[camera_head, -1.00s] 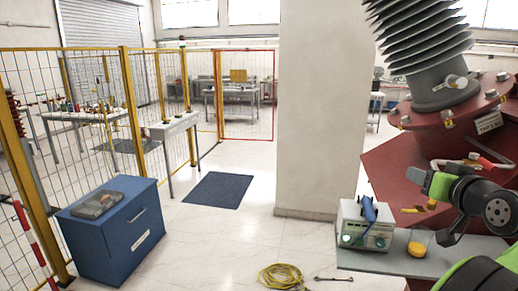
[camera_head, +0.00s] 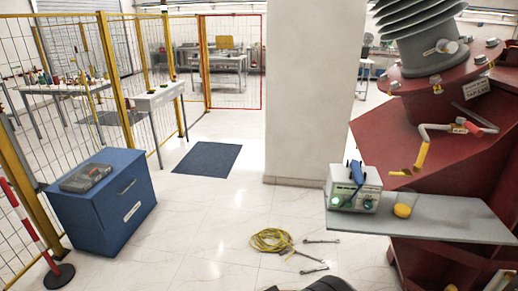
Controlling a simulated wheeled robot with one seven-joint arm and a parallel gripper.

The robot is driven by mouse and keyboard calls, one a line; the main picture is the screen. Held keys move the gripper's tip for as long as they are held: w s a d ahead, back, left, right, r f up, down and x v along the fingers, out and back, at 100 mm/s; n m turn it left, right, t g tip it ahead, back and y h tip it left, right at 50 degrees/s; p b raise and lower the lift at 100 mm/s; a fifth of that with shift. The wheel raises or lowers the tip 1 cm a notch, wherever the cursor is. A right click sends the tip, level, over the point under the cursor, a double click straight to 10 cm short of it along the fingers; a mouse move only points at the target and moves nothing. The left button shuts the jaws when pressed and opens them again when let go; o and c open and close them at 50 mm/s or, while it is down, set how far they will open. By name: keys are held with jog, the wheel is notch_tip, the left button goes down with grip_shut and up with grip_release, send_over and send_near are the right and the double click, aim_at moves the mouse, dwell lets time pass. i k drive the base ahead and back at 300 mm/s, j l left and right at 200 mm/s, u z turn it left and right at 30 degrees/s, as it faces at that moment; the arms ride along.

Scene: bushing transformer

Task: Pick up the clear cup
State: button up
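The tables behind the fence hold small items too small to tell apart. My gripper's fingers are not in view. Only a dark part, probably of my arm, shows at the bottom edge.
A blue cabinet (camera_head: 101,205) with a dark case on top stands at left, near a red-and-white post. A coiled yellow cable (camera_head: 270,240) and tools lie on the floor. A pillar (camera_head: 309,95) stands centrally. The floor between cabinet and cable is clear.

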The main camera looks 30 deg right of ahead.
aim_at(406, 199)
jog(key=z, duration=2.15)
jog(key=i+l+u, duration=0.15)
jog(key=u, duration=0.35)
jog(key=l+u, duration=0.45)
jog(key=i+l+u, duration=0.1)
jog(key=u, duration=0.4)
jog(key=l+u, duration=0.5)
jog(key=k+j, duration=0.05)
jog(key=j, duration=0.05)
